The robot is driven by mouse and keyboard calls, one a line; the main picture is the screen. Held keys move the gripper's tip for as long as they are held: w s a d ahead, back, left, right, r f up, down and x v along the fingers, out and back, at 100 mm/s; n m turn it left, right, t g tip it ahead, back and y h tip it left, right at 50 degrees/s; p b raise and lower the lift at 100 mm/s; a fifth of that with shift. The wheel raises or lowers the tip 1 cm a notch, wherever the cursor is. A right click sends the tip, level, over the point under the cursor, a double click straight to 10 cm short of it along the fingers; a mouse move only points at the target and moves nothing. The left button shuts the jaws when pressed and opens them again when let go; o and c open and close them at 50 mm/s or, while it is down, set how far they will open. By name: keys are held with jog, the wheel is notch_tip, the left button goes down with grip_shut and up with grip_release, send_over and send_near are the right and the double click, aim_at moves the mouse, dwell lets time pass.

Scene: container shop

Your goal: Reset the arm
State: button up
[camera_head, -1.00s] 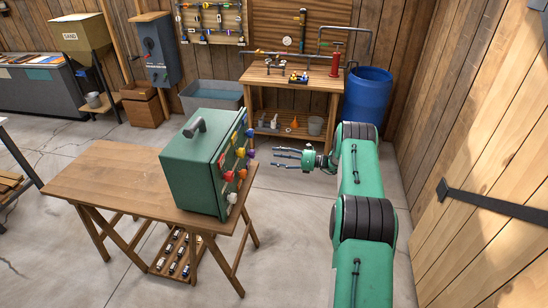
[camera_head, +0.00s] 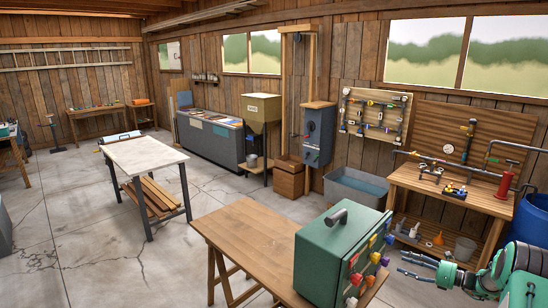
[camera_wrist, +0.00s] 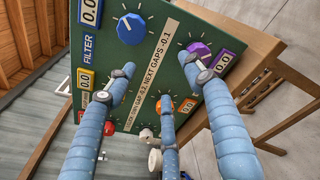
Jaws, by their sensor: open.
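My gripper (camera_head: 420,265) is at the lower right of the head view, open and empty, with its fingers pointing left toward the green box. In the wrist view its fingers (camera_wrist: 165,100) are spread apart in front of the box's panel. The green box (camera_head: 325,255) stands on the wooden trestle table (camera_head: 250,235), with a grey handle on top. I cannot tell the exact gap between fingers and panel.
A workbench (camera_head: 445,190) with pipe fittings and a blue barrel (camera_head: 533,220) stand behind my arm. A grey tub (camera_head: 357,187) is by the wall. A white-topped table (camera_head: 145,153) stands left, with open concrete floor (camera_head: 80,225) around it.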

jog(key=s+a+r+n+g+h+p, duration=0.1)
jog(key=s+a+r+n+g, duration=0.2)
jog(key=a+r, duration=0.6)
jog(key=s+a+r+n+g+h+p, duration=0.15)
jog(key=a+r+n, duration=0.4)
jog(key=r, duration=0.55)
jog(key=s+a+r+n+g+h, duration=0.25)
jog(key=s+a+r+n, duration=0.35)
jog(key=s+a+r, duration=0.4)
jog(key=s+a+r+n+h+b, duration=0.1)
jog(key=s+a+r+n+h, duration=0.25)
jog(key=s, duration=0.65)
jog(key=s+a+r+n+b, duration=0.15)
jog(key=s+a+n, duration=0.25)
jog(key=s+a, duration=0.4)
jog(key=s+f+n+t+h, duration=0.1)
jog(key=s+f+n+h, duration=0.2)
jog(key=s+n, duration=0.6)
jog(key=shift+s+d+f+t+h+b, duration=0.35)
jog(key=shift+s+h, duration=0.3)
jog(key=shift+s, duration=5.8)
jog(key=shift+r, duration=0.15)
